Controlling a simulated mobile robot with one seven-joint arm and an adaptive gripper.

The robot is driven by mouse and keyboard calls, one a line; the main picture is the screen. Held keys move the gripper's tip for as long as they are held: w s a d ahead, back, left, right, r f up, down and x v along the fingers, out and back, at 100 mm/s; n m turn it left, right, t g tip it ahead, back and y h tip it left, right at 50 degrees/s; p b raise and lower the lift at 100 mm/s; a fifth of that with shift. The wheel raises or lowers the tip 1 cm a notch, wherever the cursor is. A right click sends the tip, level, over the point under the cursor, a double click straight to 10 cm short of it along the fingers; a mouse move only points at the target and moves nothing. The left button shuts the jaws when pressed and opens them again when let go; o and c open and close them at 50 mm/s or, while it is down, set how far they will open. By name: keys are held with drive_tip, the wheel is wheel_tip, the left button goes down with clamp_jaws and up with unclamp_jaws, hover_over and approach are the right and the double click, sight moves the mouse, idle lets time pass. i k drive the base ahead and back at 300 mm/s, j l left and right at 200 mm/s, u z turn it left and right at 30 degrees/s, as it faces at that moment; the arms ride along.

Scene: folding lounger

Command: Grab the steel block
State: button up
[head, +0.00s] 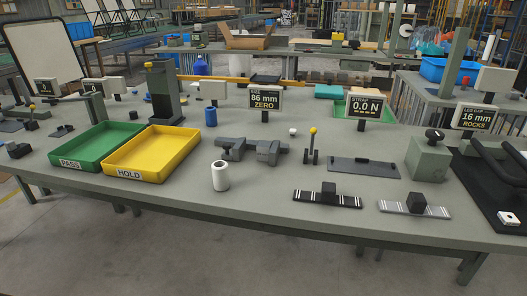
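No block is labelled as steel, so I cannot tell for certain which one it is. A large grey-green block (428,160) with a dark knob on top stands at the right of the bench. A small dark block (328,191) sits on a black striped strip, and another dark block (415,202) sits on a grey striped strip, both near the front edge. A grey metal vise-like piece (252,150) lies mid-bench. My gripper is not in view.
The grey bench (270,205) carries a green PASS tray (90,163), a yellow HOLD tray (140,178) and a white cylinder (221,176). A dark plate (363,167) and a yellow-topped lever (312,148) stand near the middle. A black tubular frame stands far right.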

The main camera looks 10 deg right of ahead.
sight(262, 148)
drive_tip(key=j+z, duration=0.3)
drive_tip(key=z, duration=0.15)
drive_tip(key=j+z, duration=0.55)
drive_tip(key=j, duration=0.25)
drive_tip(key=k+j+z, duration=0.1)
drive_tip(key=j, duration=0.25)
drive_tip(key=k+j+z, duration=0.1)
drive_tip(key=j, duration=0.25)
drive_tip(key=i+j, duration=0.15)
drive_tip(key=j, duration=0.2)
drive_tip(key=i+j, duration=0.1)
drive_tip(key=j, duration=0.25)
